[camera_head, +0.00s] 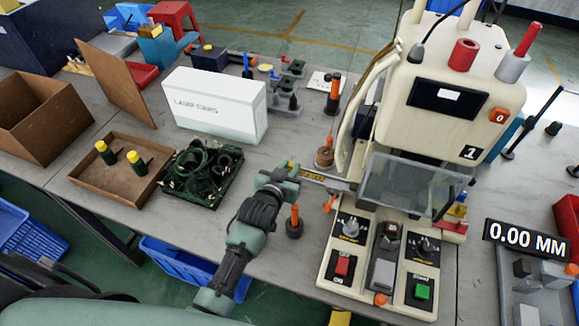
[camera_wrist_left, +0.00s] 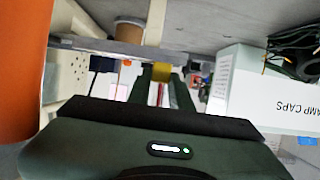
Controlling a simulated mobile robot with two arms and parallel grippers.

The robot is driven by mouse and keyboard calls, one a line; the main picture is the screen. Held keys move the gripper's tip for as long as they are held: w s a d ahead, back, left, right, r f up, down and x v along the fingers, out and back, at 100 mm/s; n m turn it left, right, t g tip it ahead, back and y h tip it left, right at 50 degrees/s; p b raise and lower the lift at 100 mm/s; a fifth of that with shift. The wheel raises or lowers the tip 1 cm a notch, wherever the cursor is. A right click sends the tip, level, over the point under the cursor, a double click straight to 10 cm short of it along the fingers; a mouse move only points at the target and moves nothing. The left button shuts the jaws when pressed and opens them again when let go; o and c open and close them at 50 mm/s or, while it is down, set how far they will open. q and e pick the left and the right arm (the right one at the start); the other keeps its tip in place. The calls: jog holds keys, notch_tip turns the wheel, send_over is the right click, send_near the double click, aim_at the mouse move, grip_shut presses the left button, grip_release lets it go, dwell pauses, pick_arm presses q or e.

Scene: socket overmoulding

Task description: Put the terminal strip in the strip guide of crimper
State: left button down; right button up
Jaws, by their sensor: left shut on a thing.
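My left gripper (camera_head: 283,176) is shut on the terminal strip, at the left side of the crimper (camera_head: 437,95). Little of the terminal strip (camera_head: 312,177) shows: a thin yellowish piece just right of the fingers. In the left wrist view a yellow piece (camera_wrist_left: 161,72) shows between the fingertips. The strip guide (camera_head: 340,185) looks like the narrow grey bar on the crimper's left side, close to the fingertips. I cannot tell whether the strip lies in it or only beside it. My right gripper is not in view.
An orange-handled tool (camera_head: 294,222) stands just right of my left wrist. A copper-coloured spool (camera_head: 324,157) stands behind the gripper. A white box (camera_head: 215,105), a dark crate of cables (camera_head: 200,168) and a brown tray (camera_head: 115,168) are to the left. A clear guard (camera_head: 405,183) covers the crimper's front.

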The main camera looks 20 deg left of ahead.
pick_arm(q)
jog(key=shift+f, duration=0.15)
jog(key=c, duration=1.3)
grip_release()
jog(key=b+v, duration=0.1)
jog(key=v, duration=1.1)
jog(key=shift+r, duration=0.2)
